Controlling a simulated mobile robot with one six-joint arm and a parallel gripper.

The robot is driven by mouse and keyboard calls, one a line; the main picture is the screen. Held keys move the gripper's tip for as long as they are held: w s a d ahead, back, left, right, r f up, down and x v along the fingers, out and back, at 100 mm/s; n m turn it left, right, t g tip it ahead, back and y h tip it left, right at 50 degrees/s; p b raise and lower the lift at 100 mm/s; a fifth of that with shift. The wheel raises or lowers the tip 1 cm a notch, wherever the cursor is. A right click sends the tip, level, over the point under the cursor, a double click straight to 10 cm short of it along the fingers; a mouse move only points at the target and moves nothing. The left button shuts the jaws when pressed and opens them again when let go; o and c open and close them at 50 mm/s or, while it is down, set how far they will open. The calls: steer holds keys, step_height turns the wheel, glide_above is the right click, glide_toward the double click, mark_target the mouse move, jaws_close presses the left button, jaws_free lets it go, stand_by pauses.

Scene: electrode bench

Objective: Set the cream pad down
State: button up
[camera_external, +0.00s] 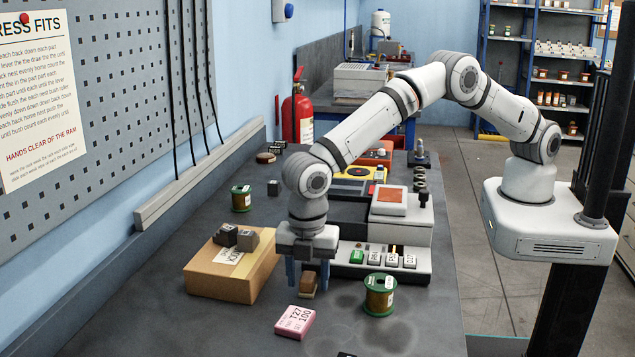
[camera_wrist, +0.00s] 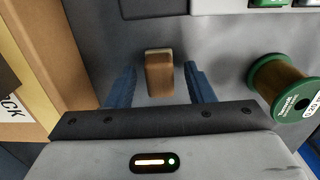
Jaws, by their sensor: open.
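A small brown block with a thin cream edge (camera_external: 308,286) stands on the dark bench top; it is the only pad-like thing by my gripper. In the wrist view this block (camera_wrist: 159,75) lies between my two blue fingers, with a gap on each side, its cream strip along the far edge. My gripper (camera_external: 308,277) points down over it and is open, with nothing held; its fingers (camera_wrist: 160,82) also show in the wrist view. The block's underside is hidden.
A cardboard box (camera_external: 215,279) with dark and grey blocks on top stands left. A pink box (camera_external: 295,322) lies in front, and a green-ended spool (camera_external: 379,297) stands right. A device with a button row (camera_external: 345,272) is just behind. The bench's front left is clear.

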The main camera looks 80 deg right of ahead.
mark_target(308, 275)
step_height(308, 275, up, 12)
steer(key=b, duration=0.2)
steer(key=shift+d+r, duration=0.1)
steer(key=shift+r, duration=0.05)
steer(key=s+d+r+m, duration=0.25)
steer(key=d+r, duration=0.25)
steer(key=d, duration=0.5)
steer(key=s+d+r+m+t, duration=0.1)
steer(key=d+r+m, duration=0.3)
steer(key=d, duration=0.5)
steer(key=s+d+r+m, duration=0.25)
steer(key=d+r, duration=0.25)
steer(key=d, duration=0.5)
steer(key=s+d+f+m+t, duration=0.1)
steer(key=s+d+m, duration=0.3)
steer(key=s+d, duration=0.4)
steer(key=s+d+f+m+t, duration=0.1)
steer(key=s+d+f+m, duration=0.3)
steer(key=s+d, duration=0.5)
steer(key=s+m, duration=0.1)
steer(key=s, duration=0.4)
steer(key=shift+d, duration=0.25)
